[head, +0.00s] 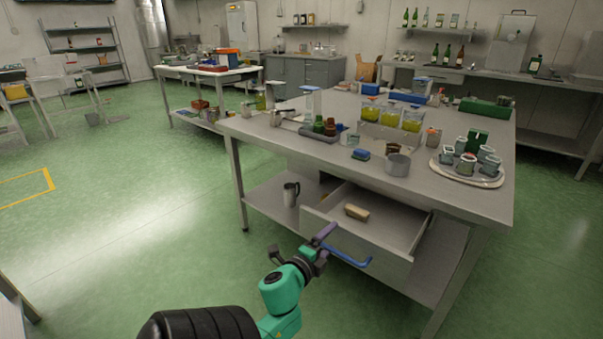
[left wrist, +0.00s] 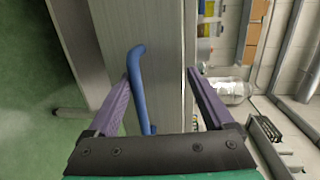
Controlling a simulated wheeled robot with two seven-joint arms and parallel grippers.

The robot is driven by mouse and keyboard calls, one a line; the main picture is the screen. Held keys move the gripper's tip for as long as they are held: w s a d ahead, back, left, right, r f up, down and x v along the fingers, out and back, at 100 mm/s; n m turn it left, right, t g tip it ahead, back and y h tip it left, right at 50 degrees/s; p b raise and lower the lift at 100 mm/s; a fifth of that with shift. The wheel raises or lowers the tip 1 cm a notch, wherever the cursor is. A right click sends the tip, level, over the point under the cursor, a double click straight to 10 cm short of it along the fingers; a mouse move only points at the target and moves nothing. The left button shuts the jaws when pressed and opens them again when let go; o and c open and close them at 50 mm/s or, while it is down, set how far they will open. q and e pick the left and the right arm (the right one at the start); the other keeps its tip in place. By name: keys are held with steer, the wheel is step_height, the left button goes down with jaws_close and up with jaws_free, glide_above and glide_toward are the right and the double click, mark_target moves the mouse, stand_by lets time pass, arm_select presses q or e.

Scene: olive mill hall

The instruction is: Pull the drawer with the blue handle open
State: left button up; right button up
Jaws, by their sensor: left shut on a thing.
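The grey drawer (head: 388,236) under the steel table stands pulled out, its inside showing. A tan block (head: 356,212) lies in it. The blue handle (head: 350,259) runs along the drawer's front. My left gripper (head: 324,234) is at the handle's left end and shut on it. In the left wrist view the blue handle (left wrist: 138,90) lies between the purple fingers of my left gripper (left wrist: 162,92), close against the left one. The grey drawer front (left wrist: 163,60) is just behind it. My right gripper is not in view.
The steel table (head: 300,150) carries jars, bottles, a metal pot (head: 398,164) and a round tray (head: 440,172) of cups. A metal jug (head: 291,194) stands on its lower shelf. The green floor left of the table is clear.

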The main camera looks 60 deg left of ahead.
arm_select(q)
steer(key=s+d+f+b, duration=0.2)
steer(key=s+d, duration=0.2)
steer(key=s, duration=0.8)
steer(key=shift+s+f+b, duration=0.2)
steer(key=shift+b, duration=0.2)
steer(key=shift+s+r+p, duration=0.1)
steer(key=shift+p, duration=0.2)
stand_by(0.5)
